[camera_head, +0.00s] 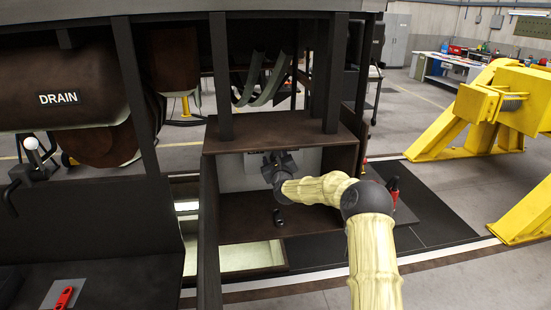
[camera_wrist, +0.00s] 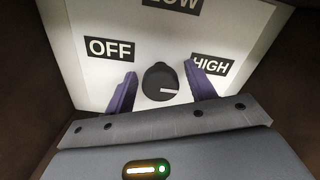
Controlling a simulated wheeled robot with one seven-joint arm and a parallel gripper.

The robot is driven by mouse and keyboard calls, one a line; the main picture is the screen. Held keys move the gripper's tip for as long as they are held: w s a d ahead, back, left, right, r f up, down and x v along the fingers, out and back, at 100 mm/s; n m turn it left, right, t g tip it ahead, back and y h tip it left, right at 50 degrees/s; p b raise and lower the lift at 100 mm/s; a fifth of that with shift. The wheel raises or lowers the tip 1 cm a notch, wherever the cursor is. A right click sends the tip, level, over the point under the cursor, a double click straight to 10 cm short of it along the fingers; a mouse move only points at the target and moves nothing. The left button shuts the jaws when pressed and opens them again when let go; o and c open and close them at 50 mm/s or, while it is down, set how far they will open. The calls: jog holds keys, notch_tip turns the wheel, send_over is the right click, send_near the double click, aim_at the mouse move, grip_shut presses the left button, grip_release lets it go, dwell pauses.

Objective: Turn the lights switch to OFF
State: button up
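The lights switch (camera_wrist: 162,82) is a round black knob on a white panel (camera_wrist: 105,20) in the wrist view. Its white mark points right, just below the HIGH label (camera_wrist: 210,65). The OFF label (camera_wrist: 110,48) is to the knob's left, and a partly cut-off LOW label (camera_wrist: 172,4) is above it. My gripper (camera_wrist: 162,80) is open, with one purple finger on each side of the knob. Gaps show between the fingers and the knob. In the head view my gripper (camera_head: 277,163) is inside the brown box, and my wrist hides the knob there.
The brown open-fronted box (camera_head: 250,228) encloses the panel, with walls close around my wrist. A small black object (camera_head: 279,218) lies on its floor. Dark posts (camera_head: 221,75) stand at the front. A red-handled lever (camera_head: 393,187) is to the right.

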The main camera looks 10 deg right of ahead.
jog(key=c, duration=0.9)
